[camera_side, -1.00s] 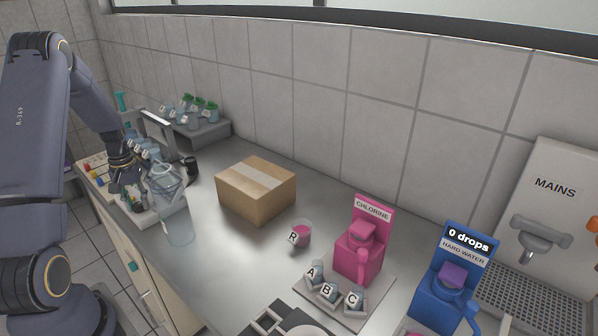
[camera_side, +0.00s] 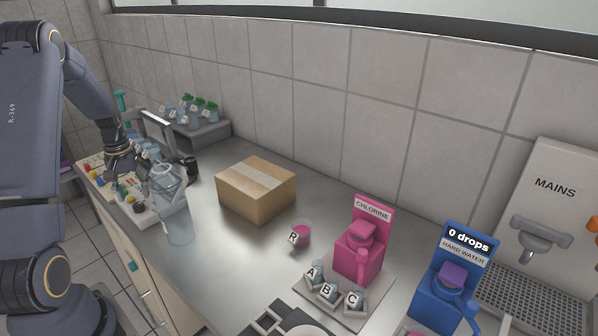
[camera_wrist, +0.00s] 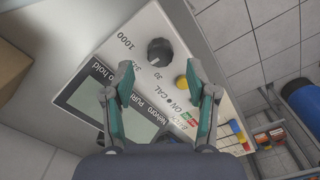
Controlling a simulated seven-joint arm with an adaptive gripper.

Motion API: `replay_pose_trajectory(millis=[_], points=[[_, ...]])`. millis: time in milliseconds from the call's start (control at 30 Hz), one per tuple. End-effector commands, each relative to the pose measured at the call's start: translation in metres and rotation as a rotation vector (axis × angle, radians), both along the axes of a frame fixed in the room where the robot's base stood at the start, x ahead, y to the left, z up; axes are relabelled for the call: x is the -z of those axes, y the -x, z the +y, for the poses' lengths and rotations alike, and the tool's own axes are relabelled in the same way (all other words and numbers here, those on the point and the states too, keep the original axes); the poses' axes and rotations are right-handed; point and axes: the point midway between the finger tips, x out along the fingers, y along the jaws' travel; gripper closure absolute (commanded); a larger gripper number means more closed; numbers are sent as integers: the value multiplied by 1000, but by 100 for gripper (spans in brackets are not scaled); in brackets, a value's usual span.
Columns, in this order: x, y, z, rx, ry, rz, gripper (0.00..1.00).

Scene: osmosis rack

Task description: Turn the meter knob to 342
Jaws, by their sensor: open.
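The meter (camera_wrist: 120,55) shows in the wrist view as a white panel with a dark-framed screen. The knob appears just beyond the fingertips, and I see no contact.
A yellow button (camera_wrist: 181,82) is close to the right fingertip. In the side view a clear bottle (camera_side: 178,225) stands in front of the meter, and a cardboard box (camera_side: 256,190) is to its right. The bench between the box and front edge is mostly clear.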

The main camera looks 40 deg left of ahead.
Motion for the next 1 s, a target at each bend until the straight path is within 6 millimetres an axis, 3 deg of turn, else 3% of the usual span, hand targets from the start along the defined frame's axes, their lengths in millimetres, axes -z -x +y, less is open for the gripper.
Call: replay_pose_trajectory(millis=[100, 300, 500, 833, 933, 1000], points=[[-30, -1, 1, 0, -6, -3, 42], [-68, 0, 0, 0, -3, -1, 42], [-84, 0, 0, 0, -1, 0, 42], [-85, -1, -1, 4, 0, 0, 42], [-96, -17, -10, 45, -20, -19, 42], [-119, -37, -25, 101, -55, -57, 42]])
